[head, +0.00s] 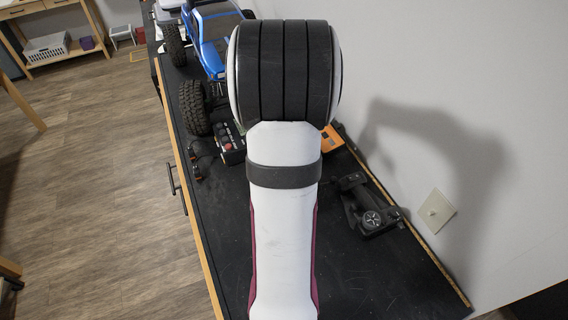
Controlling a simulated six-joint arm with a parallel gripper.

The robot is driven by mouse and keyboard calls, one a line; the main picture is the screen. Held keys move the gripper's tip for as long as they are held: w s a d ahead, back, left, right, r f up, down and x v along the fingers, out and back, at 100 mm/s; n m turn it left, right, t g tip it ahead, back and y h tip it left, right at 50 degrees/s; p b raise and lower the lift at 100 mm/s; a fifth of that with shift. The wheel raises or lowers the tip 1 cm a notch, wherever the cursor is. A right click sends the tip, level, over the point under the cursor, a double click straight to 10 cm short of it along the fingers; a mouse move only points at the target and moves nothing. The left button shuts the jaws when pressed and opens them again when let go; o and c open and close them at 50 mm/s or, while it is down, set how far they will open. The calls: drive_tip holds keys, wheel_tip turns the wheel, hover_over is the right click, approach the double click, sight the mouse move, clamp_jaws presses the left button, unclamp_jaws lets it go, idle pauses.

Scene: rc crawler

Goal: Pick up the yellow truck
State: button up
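No yellow truck can be made out in the head view. A blue truck (211,30) with large black tyres stands at the far end of the black-topped bench. An orange item (331,143) shows partly behind my arm, on its right side; I cannot tell what it is. My own white and dark grey arm fills the middle of the view and hides much of the bench behind it. My gripper is not visible.
A black radio controller (372,218) lies on the right of the bench (350,285), near the wall. A black box with red markings (231,143) and small dark parts lie left of my arm. The near bench top is clear on both sides.

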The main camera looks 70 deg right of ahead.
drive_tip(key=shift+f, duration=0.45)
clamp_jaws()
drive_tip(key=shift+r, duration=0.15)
